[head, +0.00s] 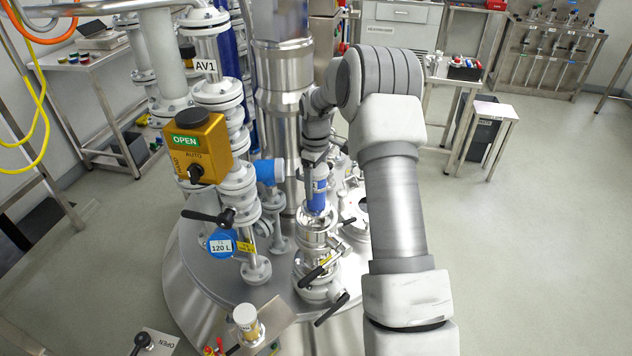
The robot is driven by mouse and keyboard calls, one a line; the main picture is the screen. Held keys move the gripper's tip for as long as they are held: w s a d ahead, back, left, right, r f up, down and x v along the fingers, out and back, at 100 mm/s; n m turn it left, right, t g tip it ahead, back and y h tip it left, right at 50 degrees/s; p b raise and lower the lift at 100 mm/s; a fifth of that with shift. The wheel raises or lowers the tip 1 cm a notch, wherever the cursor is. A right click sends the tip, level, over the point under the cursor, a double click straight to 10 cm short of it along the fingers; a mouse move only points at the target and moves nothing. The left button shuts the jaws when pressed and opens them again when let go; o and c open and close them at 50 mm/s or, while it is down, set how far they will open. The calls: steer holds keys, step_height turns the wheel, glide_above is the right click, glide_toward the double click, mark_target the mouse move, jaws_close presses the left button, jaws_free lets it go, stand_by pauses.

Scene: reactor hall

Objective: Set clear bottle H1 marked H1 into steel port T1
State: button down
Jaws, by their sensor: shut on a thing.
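My gripper (317,162) points down over the reactor lid and is shut on a small bottle. The bottle (317,198), which I take to be H1, shows a blue body with a pale band near its top; no marking is readable. It is upright over a steel port (316,238) with black-handled clamps or valves below. The bottle's lower end meets the port's top in the picture; I cannot tell whether it is touching or inside. The gripper's fingers partly cover the bottle's top.
A white-capped container (247,324) sits on a bracket at the front. Other lid fittings (355,207) are right behind the port. Side tables stand farther back; the floor at right is clear.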

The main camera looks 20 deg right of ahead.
mark_target(316, 195)
steer(key=shift+f, duration=0.1)
stand_by(0.6)
steer(key=shift+f+b, duration=1.05)
steer(key=shift+f, duration=0.7)
steer(key=shift+f+b, duration=0.3)
steer(key=shift+f, duration=0.25)
stand_by(1.0)
jaws_free()
step_height(316, 195, up, 16)
steer(key=shift+r+p, duration=0.1)
steer(key=shift+p, duration=0.45)
steer(key=shift+r, duration=0.65)
